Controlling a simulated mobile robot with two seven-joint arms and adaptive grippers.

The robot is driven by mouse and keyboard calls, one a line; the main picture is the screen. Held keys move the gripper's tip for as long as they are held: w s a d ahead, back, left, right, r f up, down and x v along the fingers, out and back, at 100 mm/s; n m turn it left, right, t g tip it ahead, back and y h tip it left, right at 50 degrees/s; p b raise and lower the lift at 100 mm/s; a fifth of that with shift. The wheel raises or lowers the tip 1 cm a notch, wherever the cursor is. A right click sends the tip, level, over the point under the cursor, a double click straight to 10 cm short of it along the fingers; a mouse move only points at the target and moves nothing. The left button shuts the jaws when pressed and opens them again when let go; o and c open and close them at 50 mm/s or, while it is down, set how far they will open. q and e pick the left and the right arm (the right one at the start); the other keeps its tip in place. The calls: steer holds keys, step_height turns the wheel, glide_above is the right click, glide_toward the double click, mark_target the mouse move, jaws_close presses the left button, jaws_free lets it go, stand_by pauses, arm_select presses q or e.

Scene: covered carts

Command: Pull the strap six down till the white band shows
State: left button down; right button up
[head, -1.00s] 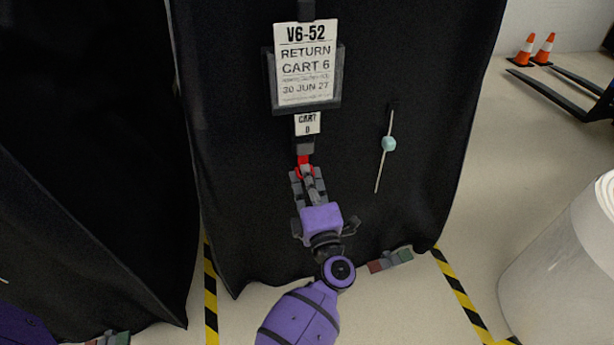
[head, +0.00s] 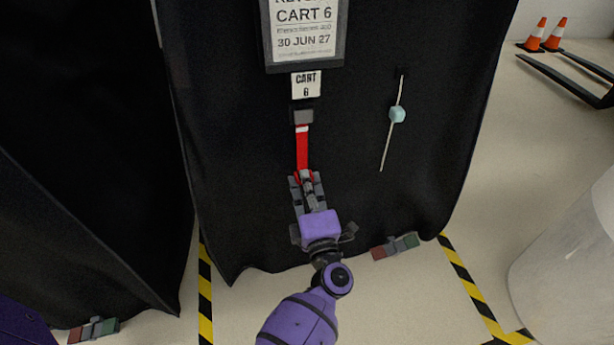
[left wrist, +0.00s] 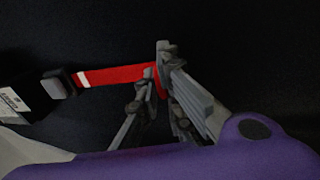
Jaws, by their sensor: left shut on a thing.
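The red strap (head: 302,152) hangs down from a dark grey buckle (head: 304,116) under the "CART 6" tag (head: 306,85) on the black cover. A white band (head: 302,129) shows on the strap just below the buckle. It also shows in the left wrist view (left wrist: 83,79), beside the buckle (left wrist: 58,84). My left gripper (head: 305,178) is shut on the red loop at the strap's lower end; the fingers hide part of the loop. The strap (left wrist: 115,75) looks taut between buckle and fingers in the left wrist view. My right gripper is not in view.
A thin cord with a pale teal bead (head: 397,115) hangs right of the strap. A paper sign (head: 303,32) is above. Another covered cart (head: 80,150) stands left. A large white cylinder (head: 570,250) and orange cones (head: 545,34) are at right.

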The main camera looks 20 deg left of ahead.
arm_select(q)
steer(key=shift+s+f, duration=0.1)
steer(key=shift+f, duration=0.15)
steer(key=c, duration=1.9)
jaws_free()
steer(key=shift+d, duration=0.1)
steer(key=shift+r, duration=0.1)
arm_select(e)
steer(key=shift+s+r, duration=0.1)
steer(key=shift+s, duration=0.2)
arm_select(q)
steer(key=v, duration=1.2)
steer(key=shift+r, duration=0.1)
